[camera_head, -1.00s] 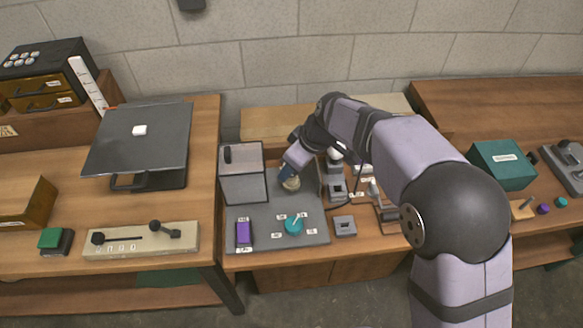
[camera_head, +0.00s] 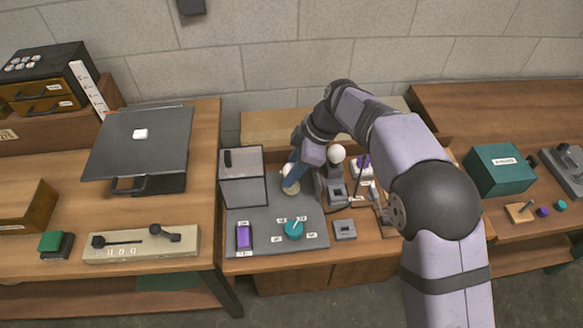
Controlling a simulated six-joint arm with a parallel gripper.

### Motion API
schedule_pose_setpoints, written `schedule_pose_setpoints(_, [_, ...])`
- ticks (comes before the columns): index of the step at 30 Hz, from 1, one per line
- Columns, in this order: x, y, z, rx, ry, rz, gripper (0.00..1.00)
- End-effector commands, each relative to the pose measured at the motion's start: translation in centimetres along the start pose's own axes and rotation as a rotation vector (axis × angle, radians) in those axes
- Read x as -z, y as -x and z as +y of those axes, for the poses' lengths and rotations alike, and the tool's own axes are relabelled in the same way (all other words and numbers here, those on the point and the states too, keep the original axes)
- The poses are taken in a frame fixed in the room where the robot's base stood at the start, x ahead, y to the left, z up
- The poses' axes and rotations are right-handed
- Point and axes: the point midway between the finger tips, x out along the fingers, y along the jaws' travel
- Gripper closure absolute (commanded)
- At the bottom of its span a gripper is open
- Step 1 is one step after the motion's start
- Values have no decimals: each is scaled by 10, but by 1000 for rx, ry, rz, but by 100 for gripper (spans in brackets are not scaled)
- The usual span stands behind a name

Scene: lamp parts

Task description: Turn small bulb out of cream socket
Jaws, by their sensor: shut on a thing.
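The cream socket (camera_head: 292,188) stands on the grey mat (camera_head: 270,205) behind the teal dial. My gripper (camera_head: 290,181) points down over it from behind and is shut on the small bulb (camera_head: 287,169), of which only a white bit shows beside the fingers. The fingers hide most of the bulb. I cannot tell whether it is still seated in the socket. A separate round white bulb (camera_head: 336,154) stands to the right of my wrist, on a grey holder.
The teal dial (camera_head: 294,229) and a purple block (camera_head: 243,236) sit in front. Grey fixtures (camera_head: 345,229) and a purple-topped part (camera_head: 363,165) lie to the right.

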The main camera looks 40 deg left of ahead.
Motion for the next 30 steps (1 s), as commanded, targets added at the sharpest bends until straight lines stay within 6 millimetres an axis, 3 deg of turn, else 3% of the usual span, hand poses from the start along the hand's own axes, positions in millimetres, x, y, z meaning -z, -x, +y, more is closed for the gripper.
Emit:
schedule_pose_setpoints(15, [0, 1, 0, 16, 41, 0, 85])
schedule_pose_setpoints(30, [1, 2, 0, 111, 266, -1, 85])
